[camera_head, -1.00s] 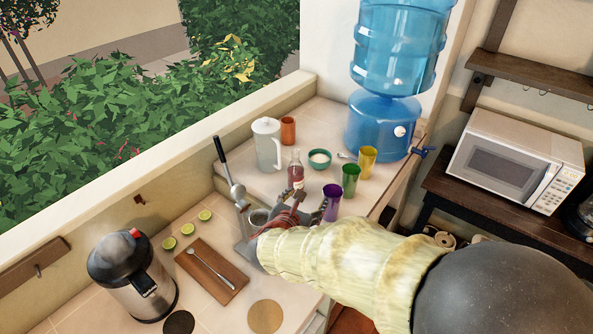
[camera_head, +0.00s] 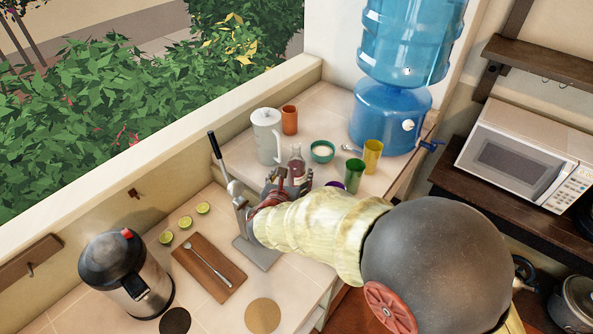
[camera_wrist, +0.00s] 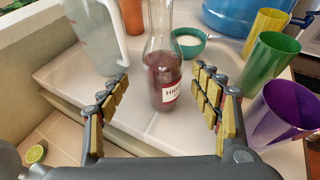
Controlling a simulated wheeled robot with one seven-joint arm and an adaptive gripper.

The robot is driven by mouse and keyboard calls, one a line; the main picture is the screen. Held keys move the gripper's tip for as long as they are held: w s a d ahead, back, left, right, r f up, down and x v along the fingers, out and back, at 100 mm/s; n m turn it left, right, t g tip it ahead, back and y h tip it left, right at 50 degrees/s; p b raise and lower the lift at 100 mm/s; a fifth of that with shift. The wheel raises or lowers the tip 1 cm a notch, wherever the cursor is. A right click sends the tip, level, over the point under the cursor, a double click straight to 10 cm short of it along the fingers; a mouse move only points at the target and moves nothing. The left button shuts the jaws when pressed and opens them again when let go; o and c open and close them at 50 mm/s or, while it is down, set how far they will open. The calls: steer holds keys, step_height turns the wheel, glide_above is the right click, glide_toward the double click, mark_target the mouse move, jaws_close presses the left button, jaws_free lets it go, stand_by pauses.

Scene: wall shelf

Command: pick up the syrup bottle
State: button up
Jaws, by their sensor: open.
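The syrup bottle is clear glass with dark red liquid and a white and red label; it stands upright on the raised tiled counter. In the wrist view the bottle (camera_wrist: 163,75) is straight ahead, between and a little beyond my open fingers. My gripper (camera_wrist: 160,100) is open and empty, with padded fingers to the left and right of the bottle. In the head view the bottle (camera_head: 297,164) shows just behind my gripper (camera_head: 288,180), which hides its lower part. Whether a finger touches it I cannot tell.
A white pitcher (camera_wrist: 93,35) stands close on the left. A teal bowl (camera_wrist: 189,43) is behind the bottle. Green (camera_wrist: 264,60), purple (camera_wrist: 284,108) and yellow (camera_wrist: 268,32) cups stand on the right. An orange cup (camera_head: 289,119) and blue water dispenser (camera_head: 390,118) are further back.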

mark_target(296, 169)
steer(key=x, duration=0.5)
steer(key=shift+s+d, duration=0.1)
steer(key=shift+d, duration=0.05)
steer(key=shift+r, duration=0.1)
jaws_close()
stand_by(0.8)
